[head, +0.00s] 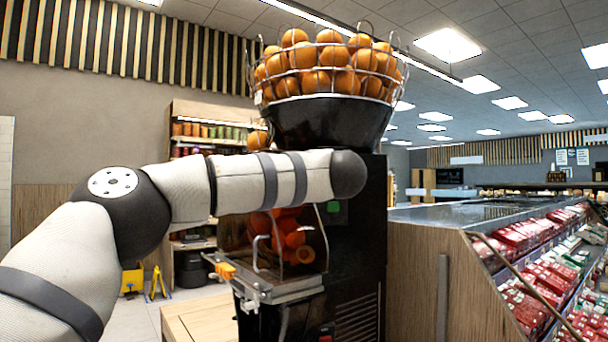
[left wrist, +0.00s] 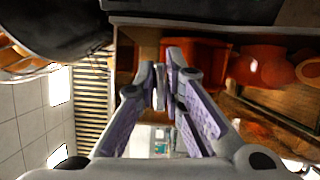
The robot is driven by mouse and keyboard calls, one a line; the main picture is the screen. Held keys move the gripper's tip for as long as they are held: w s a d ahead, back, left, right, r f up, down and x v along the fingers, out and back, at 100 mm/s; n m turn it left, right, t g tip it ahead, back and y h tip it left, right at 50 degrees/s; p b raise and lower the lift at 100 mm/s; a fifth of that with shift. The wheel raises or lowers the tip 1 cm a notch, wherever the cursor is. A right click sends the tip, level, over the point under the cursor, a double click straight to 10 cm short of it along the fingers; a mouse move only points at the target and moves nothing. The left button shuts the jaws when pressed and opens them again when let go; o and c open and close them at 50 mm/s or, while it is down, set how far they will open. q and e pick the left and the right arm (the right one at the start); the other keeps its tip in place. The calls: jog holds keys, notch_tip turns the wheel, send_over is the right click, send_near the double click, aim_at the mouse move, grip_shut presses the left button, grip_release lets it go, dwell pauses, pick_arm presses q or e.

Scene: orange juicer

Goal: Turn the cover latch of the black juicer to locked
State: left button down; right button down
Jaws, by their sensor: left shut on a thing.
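The black juicer (head: 350,245) stands in the middle of the head view, with a see-through front cover (head: 312,232) over orange parts. My left arm crosses in front of it and hides the cover's upper edge. My left gripper is hidden in the head view. In the left wrist view, my left gripper (left wrist: 166,80) has its fingers close together at the cover, shut on a small part that looks like the cover latch. The fingers mostly hide it, so its turn angle cannot be told. Orange juicer parts (left wrist: 262,70) show to the right. My right gripper is not in view.
A wire basket of oranges (head: 330,65) tops the juicer above my arm. A metal tray with an orange-tipped tap (head: 227,271) juts out below the cover. A wooden table (head: 190,318) stands beneath, and a meat display counter (head: 425,265) is close on the right.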

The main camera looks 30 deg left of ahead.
pick_arm(q)
jog(key=shift+m, duration=0.5)
jog(key=c, duration=1.7)
grip_release()
jog(key=v, duration=1.2)
jog(key=shift+r, duration=0.25)
